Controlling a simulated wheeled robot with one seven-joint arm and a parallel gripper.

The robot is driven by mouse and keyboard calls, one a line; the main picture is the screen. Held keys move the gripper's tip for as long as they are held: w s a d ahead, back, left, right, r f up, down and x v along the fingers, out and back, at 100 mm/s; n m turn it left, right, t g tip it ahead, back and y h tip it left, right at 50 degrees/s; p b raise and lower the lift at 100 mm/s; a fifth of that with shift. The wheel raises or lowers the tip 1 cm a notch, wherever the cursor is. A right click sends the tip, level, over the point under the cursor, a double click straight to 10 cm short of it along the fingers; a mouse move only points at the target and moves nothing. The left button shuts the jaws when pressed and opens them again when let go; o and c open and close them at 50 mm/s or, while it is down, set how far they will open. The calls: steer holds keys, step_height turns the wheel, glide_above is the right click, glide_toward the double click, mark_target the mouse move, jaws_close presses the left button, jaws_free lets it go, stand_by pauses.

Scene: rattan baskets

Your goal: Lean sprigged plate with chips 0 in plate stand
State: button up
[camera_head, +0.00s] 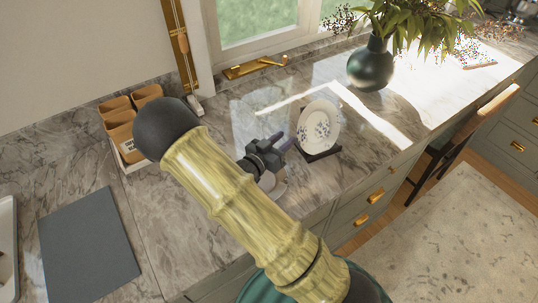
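The sprigged plate (319,124), white with blue sprigs, stands nearly upright on the counter. Its lower edge is at the dark plate stand (322,154) and it tilts slightly back; the exact contact is too small to tell. My gripper (281,140) is just left of the plate, its purple-tipped fingers pointing toward it. The two fingertips look apart with nothing between them, and a small gap seems to separate them from the plate. Chips on the plate's rim cannot be made out.
A dark green vase (371,66) with leafy stems stands behind and right of the plate. Wooden containers (120,124) sit at the left. A grey mat (88,248) lies front left. The counter's front edge is close below the stand.

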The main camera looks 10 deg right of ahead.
steer(key=b+v, duration=0.1)
steer(key=v, duration=0.5)
steer(key=shift+s+a, duration=0.1)
stand_by(1.1)
steer(key=s+d+r+n+g+y, duration=0.1)
steer(key=s+r+n+g+y, duration=0.1)
steer(key=s+n+g+y, duration=0.2)
steer(key=s+d+r+n+g+y, duration=0.1)
steer(key=s+n+y, duration=0.4)
steer(key=s+y, duration=0.5)
steer(key=r+g, duration=0.1)
steer(key=g, duration=0.1)
steer(key=shift+d+g, duration=0.15)
steer(key=shift+g, duration=0.25)
stand_by(0.5)
